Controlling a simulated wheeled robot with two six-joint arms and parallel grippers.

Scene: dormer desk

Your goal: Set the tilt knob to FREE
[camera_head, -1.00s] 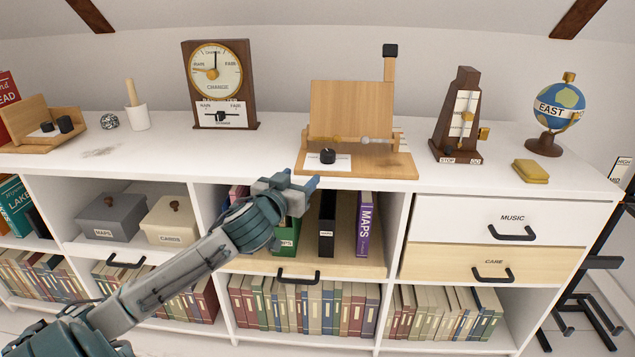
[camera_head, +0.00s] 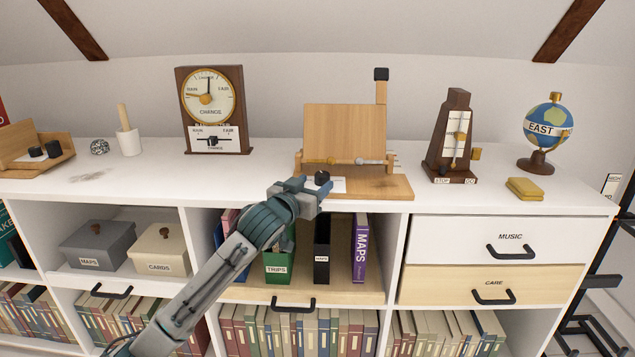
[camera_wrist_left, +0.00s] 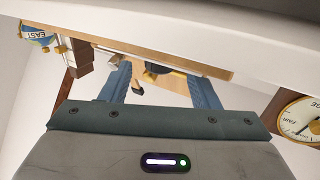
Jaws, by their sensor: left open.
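The tilt knob (camera_head: 322,178) is a small black knob on a white label plate (camera_head: 339,185) at the front left of a wooden stand's base (camera_head: 385,187). The stand's tilted board (camera_head: 345,131) rises behind it. My left gripper (camera_head: 316,190) is open just in front of the knob and hides part of the label plate, so its wording cannot be read. In the left wrist view the two fingers (camera_wrist_left: 160,90) are apart, with a dark knob-like piece (camera_wrist_left: 152,72) between and beyond them. I cannot tell if a finger touches the knob. My right gripper is not in view.
A clock (camera_head: 211,108) stands to the left and a metronome (camera_head: 452,135) to the right, with a globe (camera_head: 549,132) and yellow box (camera_head: 524,189) farther right. Below the white top (camera_head: 245,178) are open shelves and two drawers. Free surface lies between clock and stand.

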